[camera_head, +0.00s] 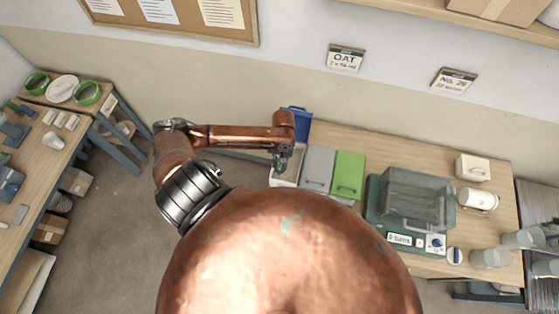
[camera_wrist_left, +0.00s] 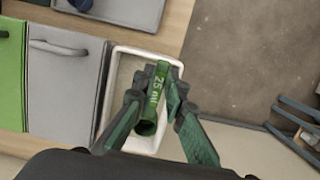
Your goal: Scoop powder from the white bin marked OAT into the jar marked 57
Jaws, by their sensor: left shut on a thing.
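My left gripper (camera_head: 281,163) is over the open white bin (camera_head: 284,181) at the left end of the right-hand table. It also shows in the left wrist view (camera_wrist_left: 156,99), shut on a green scoop (camera_wrist_left: 158,80) marked 25 ml. The scoop lies within the outline of the white bin (camera_wrist_left: 148,54); its depth in the bin and any powder are hard to tell. A wall sign reading OAT (camera_head: 345,60) hangs behind the table. Clear jars (camera_head: 490,258) stand at the table's right end; no 57 is readable. My right gripper is not in view.
A grey-lidded bin (camera_head: 317,167) and a green-lidded bin (camera_head: 348,174) stand right of the white bin, with a blue lid (camera_head: 297,121) behind. A clear-hooded scale (camera_head: 415,200) stands between bins and jars. Another table (camera_head: 70,125) is at left.

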